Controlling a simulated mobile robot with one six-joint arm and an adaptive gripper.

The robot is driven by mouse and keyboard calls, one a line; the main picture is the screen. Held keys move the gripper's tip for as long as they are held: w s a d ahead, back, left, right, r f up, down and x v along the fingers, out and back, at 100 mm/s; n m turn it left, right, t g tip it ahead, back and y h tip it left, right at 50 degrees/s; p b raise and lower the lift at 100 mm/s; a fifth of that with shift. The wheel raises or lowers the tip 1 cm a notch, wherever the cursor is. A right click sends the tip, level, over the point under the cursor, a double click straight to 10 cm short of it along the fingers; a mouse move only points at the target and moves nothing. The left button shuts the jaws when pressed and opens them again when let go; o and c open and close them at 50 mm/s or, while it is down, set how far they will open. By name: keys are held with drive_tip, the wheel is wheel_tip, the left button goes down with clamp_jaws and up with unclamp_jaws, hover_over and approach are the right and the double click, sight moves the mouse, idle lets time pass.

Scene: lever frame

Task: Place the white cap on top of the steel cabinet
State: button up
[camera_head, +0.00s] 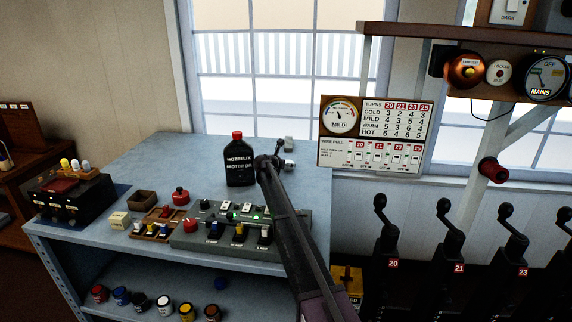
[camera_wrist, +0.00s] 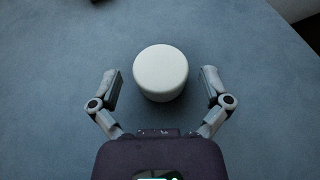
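The white cap (camera_wrist: 160,72) is a short round cylinder standing on the blue-grey surface in the wrist view. My gripper (camera_wrist: 160,80) is open, with one finger on each side of the cap and a visible gap at both sides. In the head view my gripper (camera_head: 276,161) is over the back right of the blue-grey bench (camera_head: 150,165). The cap (camera_head: 289,164) shows there as a small pale shape beside the fingers, partly hidden. I cannot make out a separate steel cabinet for certain.
A black bottle with a red cap (camera_head: 239,160) stands left of my gripper. A switch panel (camera_head: 225,232) lies under my arm's left side. A small grey block (camera_head: 289,143) is behind. Tall levers (camera_head: 450,245) stand at right. The bench's back left is clear.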

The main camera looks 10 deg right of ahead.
drive_tip(key=shift+r, duration=0.1)
idle(0.3)
drive_tip(key=shift+a+r, duration=0.1)
drive_tip(key=shift+r, duration=0.05)
drive_tip(key=p+v, duration=0.5)
drive_tip(key=v, duration=0.6)
drive_tip(key=shift+s+a+r, duration=0.1)
drive_tip(key=shift+s+r, duration=0.05)
drive_tip(key=shift+s, duration=0.15)
drive_tip(key=shift+s+a, duration=0.1)
idle(0.6)
